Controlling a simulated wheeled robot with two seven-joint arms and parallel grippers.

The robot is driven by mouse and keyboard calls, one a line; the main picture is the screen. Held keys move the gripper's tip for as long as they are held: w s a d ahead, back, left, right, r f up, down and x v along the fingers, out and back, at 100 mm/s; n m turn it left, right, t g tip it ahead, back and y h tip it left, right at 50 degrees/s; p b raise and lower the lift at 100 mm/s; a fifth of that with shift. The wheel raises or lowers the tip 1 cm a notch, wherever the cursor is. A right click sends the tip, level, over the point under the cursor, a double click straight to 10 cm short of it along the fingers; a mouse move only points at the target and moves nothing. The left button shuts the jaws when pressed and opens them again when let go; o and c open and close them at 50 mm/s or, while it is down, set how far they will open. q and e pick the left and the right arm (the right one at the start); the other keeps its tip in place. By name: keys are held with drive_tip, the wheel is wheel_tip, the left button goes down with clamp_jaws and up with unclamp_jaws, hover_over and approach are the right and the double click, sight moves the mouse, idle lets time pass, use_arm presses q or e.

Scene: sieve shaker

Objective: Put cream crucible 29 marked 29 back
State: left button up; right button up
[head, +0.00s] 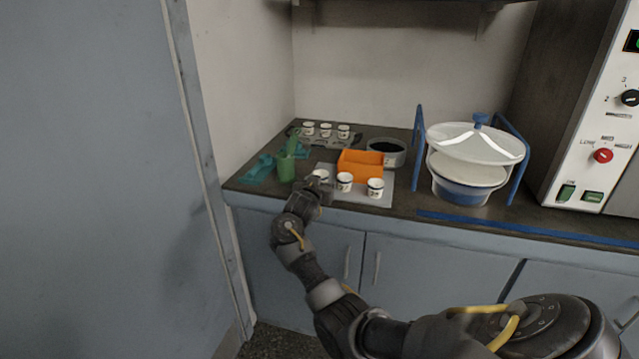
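Several small cream crucibles with dark marks stand on the bench; the numbers are too small to read, so I cannot tell which is 29. Three stand in a row on a grey mat (356,198) at the front: a left one (321,173), a middle one (344,181) and a right one (375,187). Three more crucibles (326,130) stand in a row on a rack (330,141) at the back left. My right gripper (319,183) is at the front left crucible and partly covers it. I cannot tell whether its fingers are open or touch it. My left gripper is out of view.
An orange tray (360,167) and a dark round sieve or pan (387,152) stand behind the front row. A green cup (286,169) and teal items (258,170) are at left. A white-lidded vessel in a blue frame (466,163) and a control panel (598,125) stand at right.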

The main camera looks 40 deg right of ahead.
drive_tip(key=shift+r, duration=0.15)
